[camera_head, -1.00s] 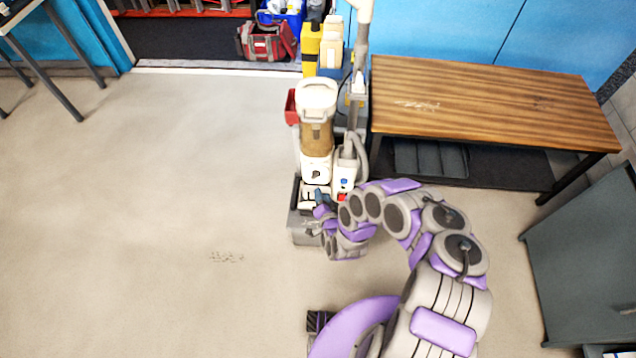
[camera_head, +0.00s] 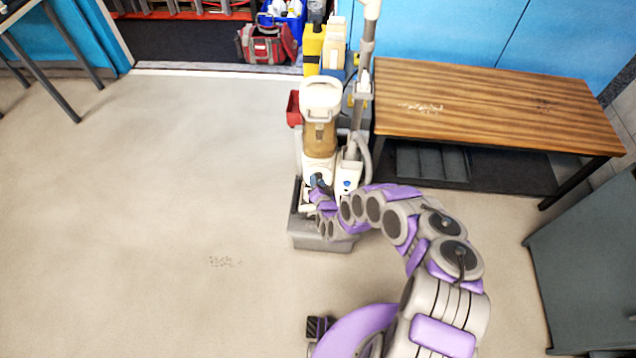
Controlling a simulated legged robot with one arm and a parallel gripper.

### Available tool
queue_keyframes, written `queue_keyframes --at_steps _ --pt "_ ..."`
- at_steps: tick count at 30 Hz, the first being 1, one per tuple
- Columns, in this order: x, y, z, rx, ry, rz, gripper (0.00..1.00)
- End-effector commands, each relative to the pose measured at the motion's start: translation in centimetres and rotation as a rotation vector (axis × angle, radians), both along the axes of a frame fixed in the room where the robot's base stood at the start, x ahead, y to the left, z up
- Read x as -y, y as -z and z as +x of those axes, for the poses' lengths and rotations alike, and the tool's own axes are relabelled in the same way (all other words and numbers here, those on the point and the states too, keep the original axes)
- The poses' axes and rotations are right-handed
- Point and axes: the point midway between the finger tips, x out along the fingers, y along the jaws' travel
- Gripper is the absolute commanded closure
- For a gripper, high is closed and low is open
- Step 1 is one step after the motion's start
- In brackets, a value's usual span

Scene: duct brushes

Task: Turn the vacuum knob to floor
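The upright vacuum (camera_head: 320,130) stands on the floor left of the wooden bench, with a white body, a tan see-through bin and a grey floor head (camera_head: 308,240). A small blue button (camera_head: 347,184) shows on its lower right front. My gripper (camera_head: 317,182) is at the lower front of the vacuum body, where the dark knob showed earlier. The knob is now hidden behind my gripper. I cannot tell whether the fingers touch it, or whether they are open or shut.
A wooden bench (camera_head: 480,95) with dark trays under it stands close on the right. A grey cabinet (camera_head: 585,260) is at the right edge. A red and grey bag (camera_head: 262,45) and a yellow container (camera_head: 312,48) are behind the vacuum.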

Motion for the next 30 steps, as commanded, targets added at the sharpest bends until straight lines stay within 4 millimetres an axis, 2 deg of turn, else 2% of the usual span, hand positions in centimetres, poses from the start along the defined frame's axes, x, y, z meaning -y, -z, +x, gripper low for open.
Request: queue_keyframes --at_steps 1,12,23,30 --pt "0.04 -0.01 0.01 0.001 0.001 0.0 0.67" --pt "0.16 -0.06 0.09 0.002 0.002 0.001 1.0" --pt "0.15 -0.02 0.16 0.0 0.004 -0.012 1.0" --pt "-0.15 -0.28 0.15 -0.001 -0.001 -0.1 1.0"
